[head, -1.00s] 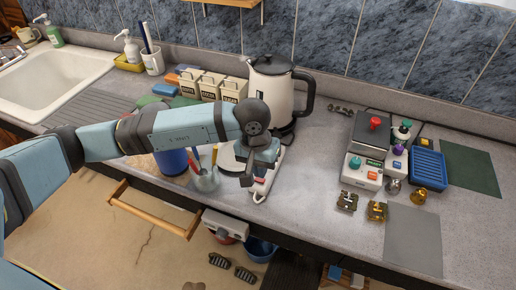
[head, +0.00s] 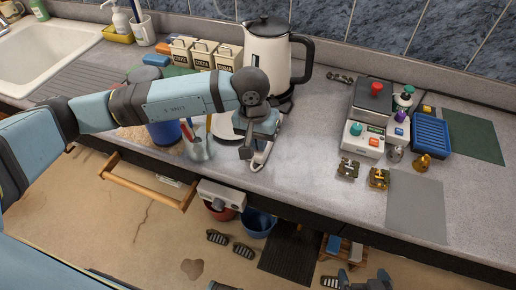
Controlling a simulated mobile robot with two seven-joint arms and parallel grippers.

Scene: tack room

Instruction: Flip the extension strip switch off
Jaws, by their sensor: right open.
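A white strip-like thing (head: 264,156), which looks like the extension strip, lies on the counter near its front edge, below the kettle. My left gripper (head: 246,153) points down over it and hides most of it, including any switch. I cannot tell whether it touches the strip, or whether its jaws are open or shut. My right gripper (head: 364,281) is open and empty, low at the bottom edge, in front of the counter.
A kettle (head: 266,45) stands close behind my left gripper. A utensil jar (head: 198,149) and a blue container (head: 163,132) stand to its left. Devices and a blue tray (head: 431,133) stand at right. The counter between is clear.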

